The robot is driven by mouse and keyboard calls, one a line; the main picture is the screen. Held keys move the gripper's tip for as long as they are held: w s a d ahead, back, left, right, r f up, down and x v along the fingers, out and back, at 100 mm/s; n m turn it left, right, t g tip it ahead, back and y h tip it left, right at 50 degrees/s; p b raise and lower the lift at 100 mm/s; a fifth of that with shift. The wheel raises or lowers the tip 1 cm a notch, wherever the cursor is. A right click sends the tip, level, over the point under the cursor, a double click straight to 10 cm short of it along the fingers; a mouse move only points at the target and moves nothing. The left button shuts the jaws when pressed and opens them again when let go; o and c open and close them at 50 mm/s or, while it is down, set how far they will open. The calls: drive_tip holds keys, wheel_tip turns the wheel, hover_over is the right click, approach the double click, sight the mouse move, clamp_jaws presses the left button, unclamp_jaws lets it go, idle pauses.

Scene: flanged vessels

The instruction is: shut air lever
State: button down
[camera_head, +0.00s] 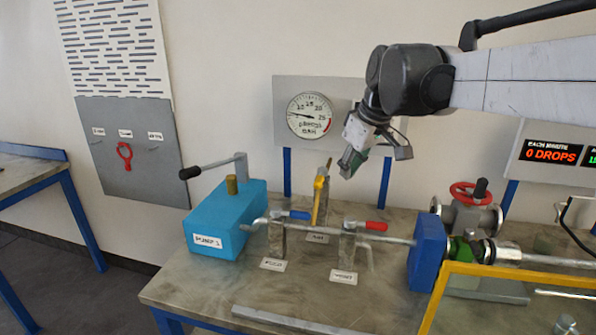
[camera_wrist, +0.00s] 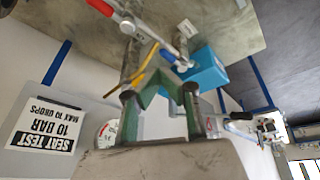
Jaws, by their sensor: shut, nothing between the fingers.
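The air lever is the yellow handle (camera_head: 319,200) on the rear valve post, above a small label that appears to read AIR (camera_head: 317,238). It stands nearly upright in the head view. A yellow strip, likely the same lever (camera_wrist: 132,86), shows beyond the fingers in the wrist view. My gripper (camera_head: 347,170) hangs above and to the right of the lever, apart from it. Its green fingers (camera_wrist: 160,80) are shut with nothing between them.
A blue lever (camera_head: 291,214) and a red lever (camera_head: 375,226) sit on the pipe in front. The blue pump (camera_head: 225,220) stands left, a pressure gauge (camera_head: 309,115) behind. A blue flange block (camera_head: 427,250) and yellow frame (camera_head: 510,272) stand right. The table's front left (camera_head: 200,285) is clear.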

drive_tip(key=w+a+r+n+g+y+p, duration=0.1)
drive_tip(key=w+a+n+p, duration=0.2)
drive_tip(key=w, duration=0.9)
drive_tip(key=n+g, duration=0.2)
drive_tip(key=n, duration=0.2)
hover_over(320, 179)
drive_tip(key=a, duration=0.3)
wheel_tip(320, 179, down, 3)
wheel_tip(320, 179, down, 10)
drive_tip(key=p, duration=0.2)
drive_tip(key=shift+w+d+y, duration=0.3)
drive_tip(key=shift+y, duration=0.1)
drive_tip(key=shift+f, duration=0.1)
drive_tip(key=shift+n, duration=0.3)
